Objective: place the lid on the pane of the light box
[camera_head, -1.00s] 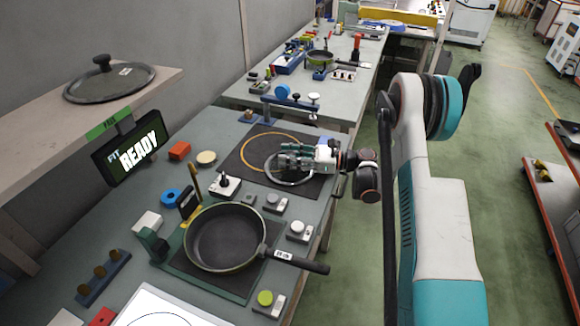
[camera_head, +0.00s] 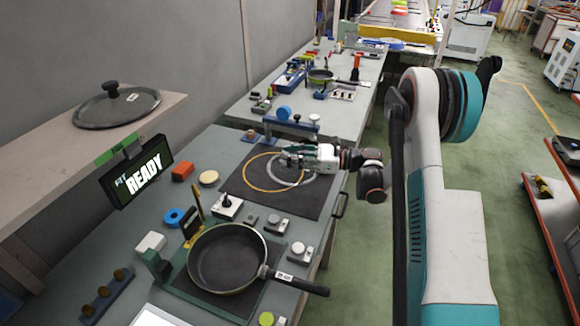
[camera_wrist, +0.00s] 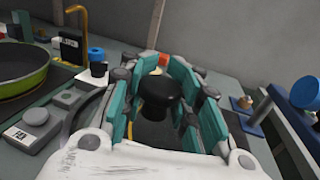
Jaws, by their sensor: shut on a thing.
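My gripper (camera_head: 290,158) is shut on the black knob (camera_wrist: 158,93) of a lid. The lid (camera_head: 291,184) shows as a pale ring over the dark mat; its glass is see-through, and the gripper hides part of it. I cannot tell how high above the mat it is. The fingers stand on both sides of the knob in the wrist view. The light box (camera_head: 157,317) is cut off at the bottom edge of the head view, with only part of its bright white pane showing. My gripper is far from it, beyond the pan.
A frying pan (camera_head: 226,260) on a green stand lies between gripper and light box. Small button boxes (camera_head: 277,224) and a yellow hook post (camera_head: 196,204) stand nearby. Another lid (camera_head: 117,106) rests on the shelf, above a READY screen (camera_head: 137,172). A yellow circle (camera_head: 247,185) marks the mat.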

